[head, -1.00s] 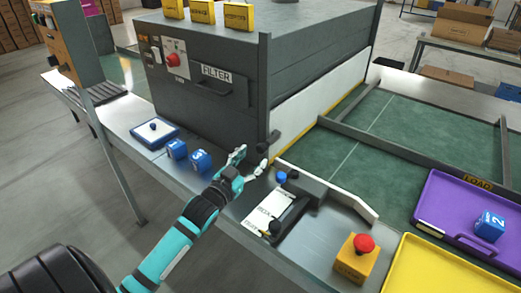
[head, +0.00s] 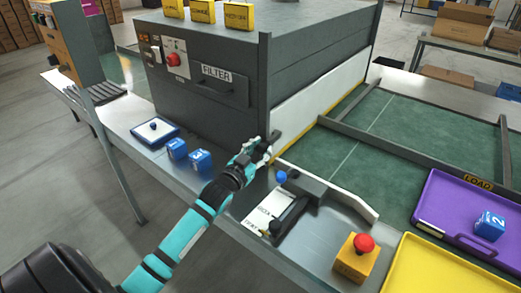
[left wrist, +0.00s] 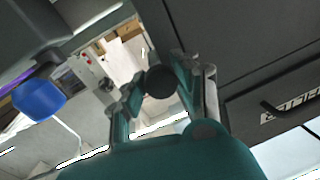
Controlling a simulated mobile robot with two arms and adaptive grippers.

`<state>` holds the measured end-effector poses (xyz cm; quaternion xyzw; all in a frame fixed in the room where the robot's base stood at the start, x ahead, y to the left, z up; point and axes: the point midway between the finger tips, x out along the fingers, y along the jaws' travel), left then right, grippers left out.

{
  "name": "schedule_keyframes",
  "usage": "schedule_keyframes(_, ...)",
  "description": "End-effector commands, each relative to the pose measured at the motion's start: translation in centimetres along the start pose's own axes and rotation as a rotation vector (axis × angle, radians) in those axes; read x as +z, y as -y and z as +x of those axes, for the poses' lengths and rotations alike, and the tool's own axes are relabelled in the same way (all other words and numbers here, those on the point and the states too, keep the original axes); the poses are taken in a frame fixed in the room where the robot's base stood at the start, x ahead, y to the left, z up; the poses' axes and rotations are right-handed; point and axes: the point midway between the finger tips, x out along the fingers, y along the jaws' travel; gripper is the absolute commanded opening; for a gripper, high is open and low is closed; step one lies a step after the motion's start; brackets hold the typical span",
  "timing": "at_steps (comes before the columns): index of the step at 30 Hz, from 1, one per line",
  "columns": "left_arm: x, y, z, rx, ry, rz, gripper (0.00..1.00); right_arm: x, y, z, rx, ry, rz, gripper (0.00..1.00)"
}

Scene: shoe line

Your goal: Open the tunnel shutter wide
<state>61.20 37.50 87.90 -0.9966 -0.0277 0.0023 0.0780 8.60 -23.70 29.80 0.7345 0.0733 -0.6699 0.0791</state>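The white shutter panel (head: 318,97) covers the belt-side face of the grey tunnel box (head: 222,50), with a yellow strip along its bottom edge. A dark knob (head: 275,137) sits at the panel's lower near corner, by a dark upright post. My left gripper (head: 258,153) is at this knob. In the left wrist view, the round dark knob (left wrist: 160,82) lies between the two fingers of my left gripper (left wrist: 158,88). The fingers are apart, and I see no clear firm contact. My right gripper is in neither view.
A lever with a blue ball (head: 281,176) stands on the bench right of my gripper. Blue cubes (head: 200,160) and a white tile in a blue frame (head: 155,131) lie left. A red emergency button (head: 364,243), purple tray (head: 424,212) and yellow tray (head: 415,268) are right.

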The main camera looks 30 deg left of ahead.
Motion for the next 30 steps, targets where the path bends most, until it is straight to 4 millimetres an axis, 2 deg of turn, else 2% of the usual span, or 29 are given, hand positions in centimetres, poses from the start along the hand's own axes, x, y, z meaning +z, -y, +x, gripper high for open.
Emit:
schedule_keyframes(1, 0.0, 0.0, 0.0, 0.0, 0.0, 0.0, 0.11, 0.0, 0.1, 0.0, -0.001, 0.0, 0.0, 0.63)
schedule_keyframes(4, 0.0, 0.0, 0.0, 0.0, 0.0, 0.0, 0.0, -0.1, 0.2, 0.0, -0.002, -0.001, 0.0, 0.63)
schedule_keyframes(17, -0.6, 0.1, 0.0, 0.0, 0.0, 0.0, 0.0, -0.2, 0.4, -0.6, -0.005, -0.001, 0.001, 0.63)
schedule_keyframes(23, -3.1, 0.5, 0.0, 0.0, -0.001, 0.0, 0.0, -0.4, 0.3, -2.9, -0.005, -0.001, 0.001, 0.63)
schedule_keyframes(30, -8.6, 1.4, 0.0, -0.001, -0.002, 0.0, 0.0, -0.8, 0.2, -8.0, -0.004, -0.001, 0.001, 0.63)
